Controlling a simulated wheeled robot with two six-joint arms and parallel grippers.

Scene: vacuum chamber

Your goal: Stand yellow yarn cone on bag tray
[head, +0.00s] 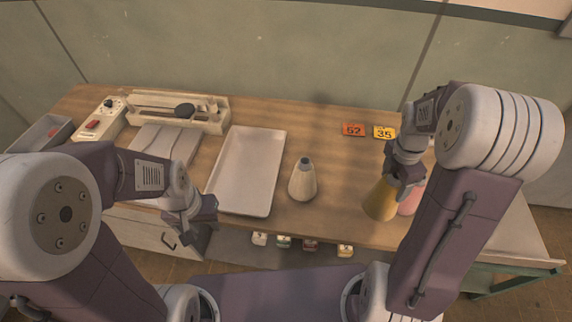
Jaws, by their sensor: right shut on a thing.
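The yellow yarn cone (379,203) is at the right front of the table. My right gripper (397,184) is shut on its upper part, which is partly hidden by the gripper. I cannot tell whether its base touches the table. The pale rectangular tray (247,172), apparently the bag tray, lies flat and empty left of the table's middle. My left gripper (196,220) is at the table's front edge, by the tray's near left corner. Its fingers are too unclear to tell if they are open.
A cream cone with a grey tip (303,182) stands right of the tray. A pink cone (411,203) is close beside the yellow one, partly hidden. Orange tag 52 (353,130) and yellow tag 35 (384,132) lie behind.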

